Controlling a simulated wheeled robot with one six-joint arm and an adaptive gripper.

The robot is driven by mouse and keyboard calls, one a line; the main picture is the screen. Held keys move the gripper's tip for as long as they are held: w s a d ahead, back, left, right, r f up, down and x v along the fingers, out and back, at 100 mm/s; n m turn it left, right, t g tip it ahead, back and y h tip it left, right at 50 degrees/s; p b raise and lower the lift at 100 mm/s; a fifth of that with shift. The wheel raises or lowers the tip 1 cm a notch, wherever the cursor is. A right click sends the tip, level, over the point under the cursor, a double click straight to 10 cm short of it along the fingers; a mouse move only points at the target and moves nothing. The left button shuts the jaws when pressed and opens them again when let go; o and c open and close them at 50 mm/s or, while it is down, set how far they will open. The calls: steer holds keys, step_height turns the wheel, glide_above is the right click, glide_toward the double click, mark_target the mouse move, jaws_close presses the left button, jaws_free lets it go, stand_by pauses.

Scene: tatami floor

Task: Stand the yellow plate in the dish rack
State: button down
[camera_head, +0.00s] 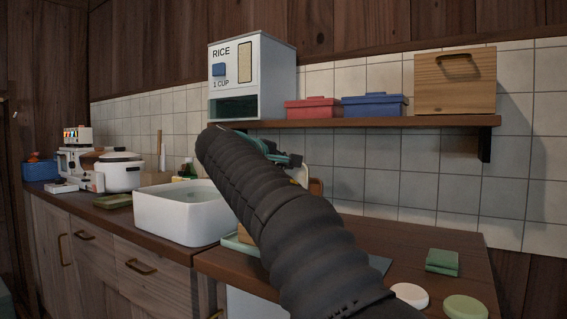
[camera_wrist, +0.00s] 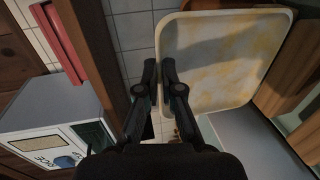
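The yellow plate (camera_wrist: 225,60) is squarish with rounded corners, cream with yellow patches, and fills the upper right of the wrist view. My gripper (camera_wrist: 160,66) has its fingers close together astride the plate's left rim and looks shut on it. In the head view my gripper is mostly hidden behind my arm; a small pale, yellowish piece (camera_head: 301,176) shows beside it, perhaps the plate. No dish rack is clearly seen. A pale green tray edge (camera_head: 232,243) with a wooden part shows beside my arm, mostly hidden; I cannot tell if it is the rack.
A white basin (camera_head: 175,215) stands left of my arm. A shelf (camera_head: 350,122) above holds a rice dispenser (camera_head: 250,80), red box (camera_head: 312,108), blue box (camera_head: 374,105) and wooden box (camera_head: 455,80). Green sponges (camera_head: 442,262) and two round pieces (camera_head: 465,307) lie at the right.

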steer(key=shift+w+f, duration=0.2)
steer(key=shift+f, duration=0.8)
steer(key=c, duration=1.3)
jaws_free()
steer(key=shift+w+d, duration=0.1)
steer(key=shift+d, duration=0.05)
steer(key=shift+o, duration=0.2)
steer(key=shift+r, duration=0.1)
steer(key=shift+r, duration=0.2)
steer(key=shift+s, duration=0.2)
steer(key=v, duration=1.2)
steer(key=shift+w+r, duration=0.1)
